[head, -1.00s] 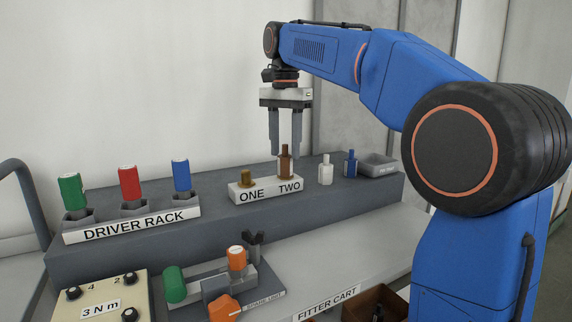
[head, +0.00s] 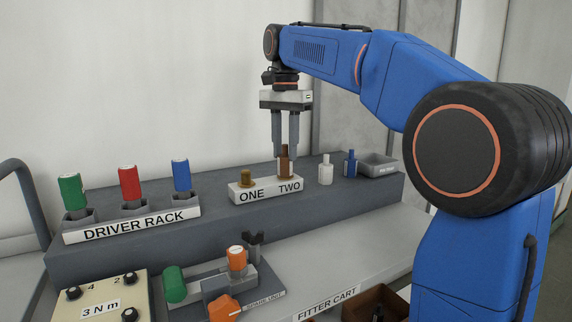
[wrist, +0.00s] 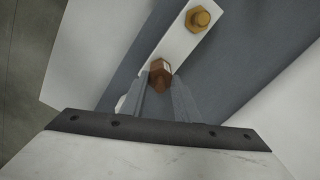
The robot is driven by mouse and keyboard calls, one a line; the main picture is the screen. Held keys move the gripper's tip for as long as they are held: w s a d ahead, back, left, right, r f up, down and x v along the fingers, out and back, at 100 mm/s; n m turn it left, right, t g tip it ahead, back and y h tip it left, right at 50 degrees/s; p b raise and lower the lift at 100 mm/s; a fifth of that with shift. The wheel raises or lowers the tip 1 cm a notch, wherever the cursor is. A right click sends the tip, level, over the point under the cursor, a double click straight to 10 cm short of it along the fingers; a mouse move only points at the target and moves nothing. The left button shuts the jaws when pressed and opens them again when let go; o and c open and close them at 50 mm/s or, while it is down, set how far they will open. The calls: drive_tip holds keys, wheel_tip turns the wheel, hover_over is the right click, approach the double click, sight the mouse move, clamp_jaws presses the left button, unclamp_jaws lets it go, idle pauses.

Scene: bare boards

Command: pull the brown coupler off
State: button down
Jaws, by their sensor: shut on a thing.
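The brown coupler (head: 285,162) stands upright at the spot marked TWO on the white block (head: 262,191). In the wrist view the coupler (wrist: 158,74) shows at the fingertips. My gripper (head: 286,153) points straight down, its two fingers shut on the coupler's upper part. The wrist view shows the gripper (wrist: 163,92) from above with the fingers near the coupler. A brass-coloured fitting (head: 246,178) stands at the spot marked ONE and also shows in the wrist view (wrist: 198,18). The coupler's lower end is hidden where it meets the block.
A white coupler (head: 325,170), a blue coupler (head: 350,163) and a grey tray (head: 379,164) stand to the right. Green, red and blue drivers stand in the driver rack (head: 133,225) at left. A spare unit (head: 215,280) with orange and green parts sits on the lower bench.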

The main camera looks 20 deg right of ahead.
drive_tip(key=shift+r, duration=0.7)
drive_tip(key=shift+r, duration=3)
drive_tip(key=shift+s, duration=0.1)
